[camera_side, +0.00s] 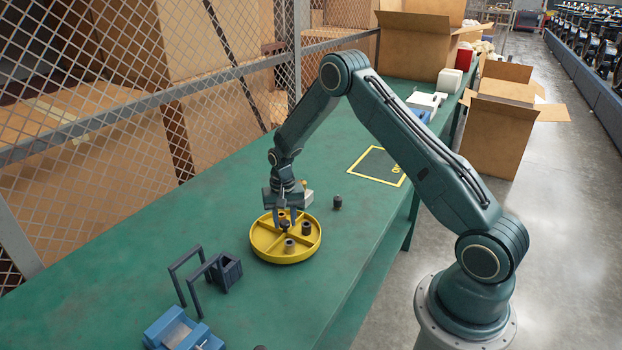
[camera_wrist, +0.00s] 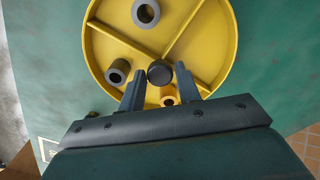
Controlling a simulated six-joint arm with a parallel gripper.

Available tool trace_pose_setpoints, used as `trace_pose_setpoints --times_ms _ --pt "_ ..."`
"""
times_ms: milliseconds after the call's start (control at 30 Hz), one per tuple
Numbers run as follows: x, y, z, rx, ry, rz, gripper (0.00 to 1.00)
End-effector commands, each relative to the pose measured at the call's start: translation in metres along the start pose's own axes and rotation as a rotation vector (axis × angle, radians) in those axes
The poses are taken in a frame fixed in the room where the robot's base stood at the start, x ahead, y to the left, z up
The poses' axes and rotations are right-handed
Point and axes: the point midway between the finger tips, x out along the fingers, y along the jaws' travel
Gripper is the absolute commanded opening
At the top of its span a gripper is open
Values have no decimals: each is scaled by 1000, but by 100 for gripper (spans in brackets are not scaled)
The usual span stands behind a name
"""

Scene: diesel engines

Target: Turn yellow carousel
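The yellow carousel (camera_side: 264,252) is a round, shallow tray with a raised rim, split by ribs into compartments. It also fills the upper wrist view (camera_wrist: 205,70). A dark round knob (camera_wrist: 160,72) stands at its centre. My gripper (camera_wrist: 158,74) points down over the middle of the carousel, with one finger on each side of the knob. The fingers are open, and gaps show between them and the knob. In the side view my gripper (camera_side: 285,220) partly hides the knob. Grey ringed parts (camera_wrist: 145,12) (camera_wrist: 118,71) and an orange-brown part (camera_wrist: 168,98) sit in separate compartments.
A small dark cylinder (camera_side: 337,202) stands right of the carousel, and a pale object (camera_side: 307,196) behind it. A dark frame and bin (camera_side: 228,271) and a blue fixture (camera_side: 180,330) are at front left. A yellow-outlined dark mat (camera_side: 378,166) lies farther back on the green table (camera_side: 120,270).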

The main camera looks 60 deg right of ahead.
Motion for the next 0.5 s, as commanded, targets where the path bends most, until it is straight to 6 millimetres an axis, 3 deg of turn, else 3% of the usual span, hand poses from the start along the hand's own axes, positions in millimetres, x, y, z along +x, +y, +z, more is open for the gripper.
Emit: trace_pose_setpoints --times_ms 33,167,500 --pt "0 0 0 0 0 0 23" --pt "0 0 0 0 0 0 0" --pt "0 0 0 -10 0 0 0"
